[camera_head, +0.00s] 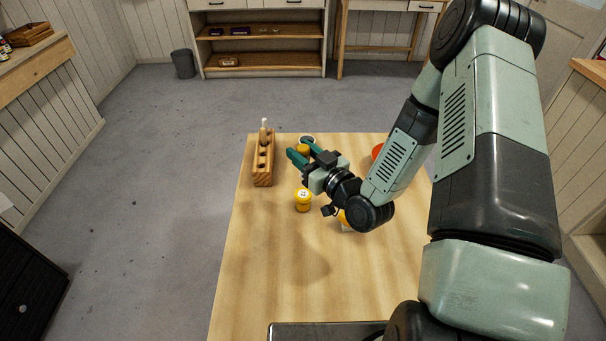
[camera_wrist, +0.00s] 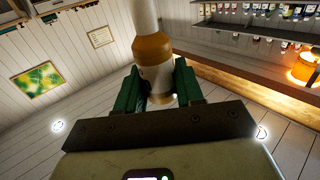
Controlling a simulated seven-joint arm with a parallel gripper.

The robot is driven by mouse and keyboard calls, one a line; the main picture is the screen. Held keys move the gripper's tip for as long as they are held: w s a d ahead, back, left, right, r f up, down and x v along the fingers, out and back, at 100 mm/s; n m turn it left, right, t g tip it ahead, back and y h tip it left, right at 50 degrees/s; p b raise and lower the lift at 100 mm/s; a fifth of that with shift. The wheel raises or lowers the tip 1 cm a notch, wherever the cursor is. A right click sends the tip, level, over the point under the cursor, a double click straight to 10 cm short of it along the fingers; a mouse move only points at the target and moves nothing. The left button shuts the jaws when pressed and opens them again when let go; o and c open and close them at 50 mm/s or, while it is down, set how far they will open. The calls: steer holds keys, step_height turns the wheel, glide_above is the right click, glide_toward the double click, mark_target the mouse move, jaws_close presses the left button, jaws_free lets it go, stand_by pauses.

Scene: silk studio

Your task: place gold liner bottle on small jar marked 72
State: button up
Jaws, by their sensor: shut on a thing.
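My gripper (camera_head: 298,149) is above the far part of the table and is shut on a bottle. In the wrist view, the gold liner bottle (camera_wrist: 153,49) has a gold shoulder, a pale neck or cap and a pale lower body between the green fingers (camera_wrist: 158,88). A yellow jar (camera_head: 303,206) with a pale mark on its lid stands on the table nearer than the gripper. Its number is too small to read. Another yellow jar (camera_head: 345,226) is partly hidden by my wrist.
A wooden rack (camera_head: 263,177) with holes stands at the table's left edge; a slim bottle (camera_head: 264,131) with a pale top stands in it. A dark-topped round container (camera_head: 307,138) is behind my gripper. An orange-red item (camera_head: 377,151) is partly hidden by my arm. The near table (camera_head: 265,270) is clear.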

steer(key=shift+f, duration=2.65)
steer(key=shift+f, duration=0.1)
steer(key=o, duration=1)
steer(key=v, duration=1.2)
